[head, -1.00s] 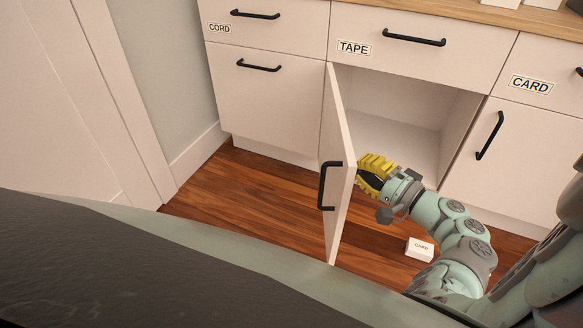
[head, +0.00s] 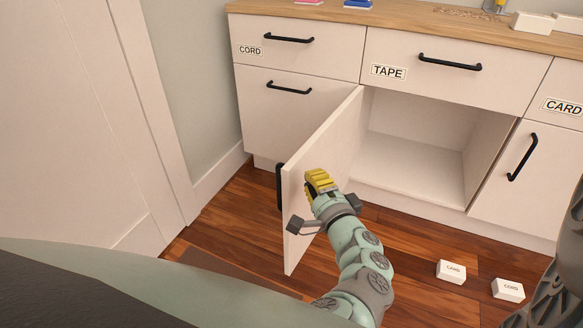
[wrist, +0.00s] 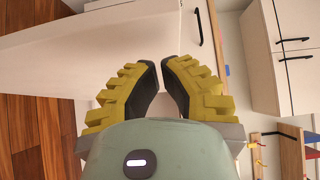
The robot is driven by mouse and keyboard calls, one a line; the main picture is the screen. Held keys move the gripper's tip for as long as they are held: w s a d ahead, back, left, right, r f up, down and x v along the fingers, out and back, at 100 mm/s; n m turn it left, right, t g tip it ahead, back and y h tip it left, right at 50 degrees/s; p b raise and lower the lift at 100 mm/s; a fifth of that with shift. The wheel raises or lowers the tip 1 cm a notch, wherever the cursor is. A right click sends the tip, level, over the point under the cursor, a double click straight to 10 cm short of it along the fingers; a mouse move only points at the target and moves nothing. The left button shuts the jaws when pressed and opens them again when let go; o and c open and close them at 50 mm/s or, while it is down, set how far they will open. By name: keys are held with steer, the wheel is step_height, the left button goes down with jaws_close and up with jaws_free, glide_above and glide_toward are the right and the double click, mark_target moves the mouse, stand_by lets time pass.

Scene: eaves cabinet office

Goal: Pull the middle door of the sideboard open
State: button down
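The sideboard's middle door (head: 318,170), under the drawer labelled TAPE (head: 440,75), stands wide open on its left side. Its black handle (head: 280,187) shows at the free edge, on the outer face. My gripper (head: 319,178), with yellow ribbed fingers, is at the door's inner side near that free edge; I cannot tell whether it touches. In the wrist view my gripper (wrist: 161,62) has its fingertips nearly together and nothing between them. A large white panel (wrist: 90,50) lies beyond the fingers there. The middle compartment (head: 410,165) looks empty.
Two small white boxes, one labelled CARD (head: 451,271) and one CORD (head: 508,289), lie on the wooden floor right of my arm. The right door (head: 510,200) and left front (head: 270,120) are shut. A white panelled door (head: 80,120) stands at left.

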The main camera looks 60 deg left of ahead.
mark_target(296, 172)
steer(key=shift+s+a, duration=0.45)
steer(key=shift+a, duration=0.3)
steer(key=shift+s+a, duration=0.45)
steer(key=shift+a, duration=0.25)
